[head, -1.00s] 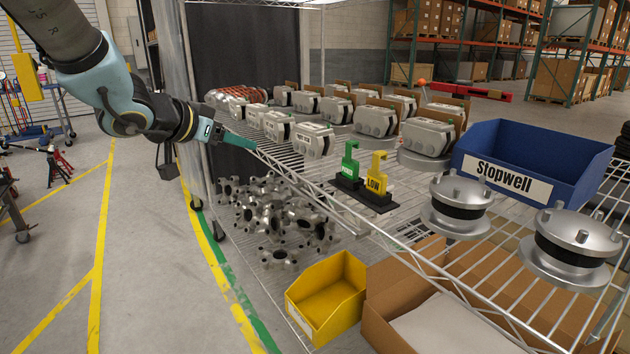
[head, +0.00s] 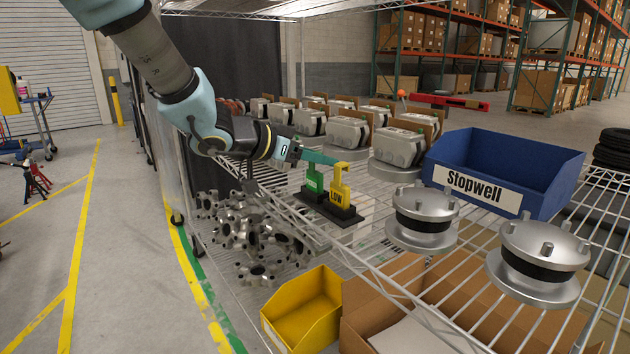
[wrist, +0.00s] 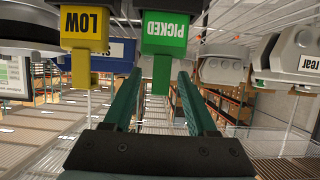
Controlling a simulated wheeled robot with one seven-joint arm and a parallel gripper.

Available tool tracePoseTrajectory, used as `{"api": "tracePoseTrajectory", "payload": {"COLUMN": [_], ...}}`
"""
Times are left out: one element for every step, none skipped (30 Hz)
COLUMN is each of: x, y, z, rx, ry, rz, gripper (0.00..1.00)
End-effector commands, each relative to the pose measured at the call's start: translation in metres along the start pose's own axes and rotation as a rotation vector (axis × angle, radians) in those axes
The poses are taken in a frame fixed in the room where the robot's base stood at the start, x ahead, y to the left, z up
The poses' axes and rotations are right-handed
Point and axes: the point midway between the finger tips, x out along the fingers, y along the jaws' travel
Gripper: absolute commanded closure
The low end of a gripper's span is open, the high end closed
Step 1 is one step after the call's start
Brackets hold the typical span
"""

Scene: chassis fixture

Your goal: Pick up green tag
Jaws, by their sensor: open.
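The green tag (head: 314,182) stands upright in a black base (head: 330,208) on the wire shelf, just left of the yellow LOW tag (head: 340,188). In the wrist view the green tag (wrist: 164,38) reads PICKED and appears inverted, with its narrow end between the fingers. The yellow tag (wrist: 84,35) is beside it. My gripper (head: 318,157) is at the top of the green tag, partly covering it in the head view. In the wrist view my gripper (wrist: 155,92) is open, with a finger on each side of the narrow end and visible gaps.
Grey metal housings (head: 348,136) stand behind the tags. A blue Stopwell bin (head: 505,165) and flanged round parts (head: 422,215) are to the right. Metal hubs (head: 255,235) and a yellow bin (head: 303,310) are lower down.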

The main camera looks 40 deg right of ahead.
Motion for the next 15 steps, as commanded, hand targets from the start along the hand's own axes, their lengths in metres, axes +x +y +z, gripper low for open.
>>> {"api": "tracePoseTrajectory", "payload": {"x": [0.008, 0.011, 0.014, 0.016, 0.018, 0.019, 0.019, 0.019, 0.019, 0.019, 0.019, 0.019, 0.019, 0.019, 0.018], "y": [0.001, 0.001, 0.001, 0.001, 0.001, 0.001, 0.000, 0.000, 0.000, 0.000, 0.000, 0.000, 0.000, 0.000, 0.000], "z": [0.000, -0.001, -0.001, -0.001, 0.000, 0.000, 0.000, 0.000, 0.000, 0.000, -0.001, -0.001, -0.001, -0.001, -0.001], "rx": [0.000, 0.000, 0.000, 0.001, 0.001, 0.001, 0.001, 0.001, 0.001, 0.001, 0.001, 0.001, 0.001, 0.001, 0.001], "ry": [0.000, 0.001, 0.001, 0.001, 0.000, 0.000, 0.000, 0.000, 0.000, 0.000, 0.000, 0.000, 0.000, 0.000, 0.000], "rz": [0.004, 0.003, 0.002, 0.002, 0.001, 0.001, 0.000, 0.000, 0.000, 0.000, 0.000, 0.000, 0.000, 0.000, 0.000], "gripper": [0.43, 0.43, 0.43, 0.43, 0.43, 0.43, 0.43, 0.43, 0.43, 0.43, 0.43, 0.43, 0.46, 0.49, 0.54]}}
